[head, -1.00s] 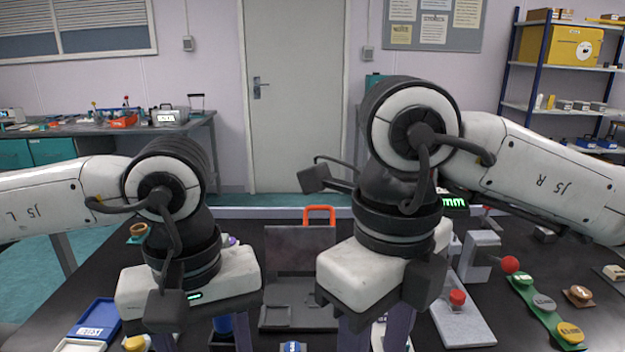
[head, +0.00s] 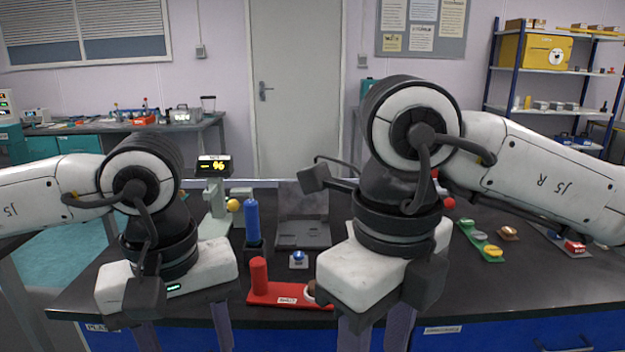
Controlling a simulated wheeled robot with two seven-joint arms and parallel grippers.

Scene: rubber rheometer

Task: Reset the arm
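My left gripper (head: 184,336) points down at the table's front edge, low in the head view. Its purple fingers stand well apart with nothing seen between them. My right gripper (head: 376,336) also points down at the front edge. Its fingers stand apart with a narrower gap, and no object shows there. Both grippers' tips are cut off by the lower picture edge. My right arm (head: 520,165) is bent, with its black wrist upright above the table and hiding part of it. My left arm (head: 85,185) is bent the same way, lower and further left.
The dark table (head: 560,285) carries a red tray (head: 275,297) between my grippers, a blue cylinder (head: 252,220), a blue button (head: 298,257), and a stand with a yellow-digit display (head: 213,166) and yellow knob (head: 233,205). A green strip (head: 480,240) lies right. Blue drawers (head: 490,335) front the table.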

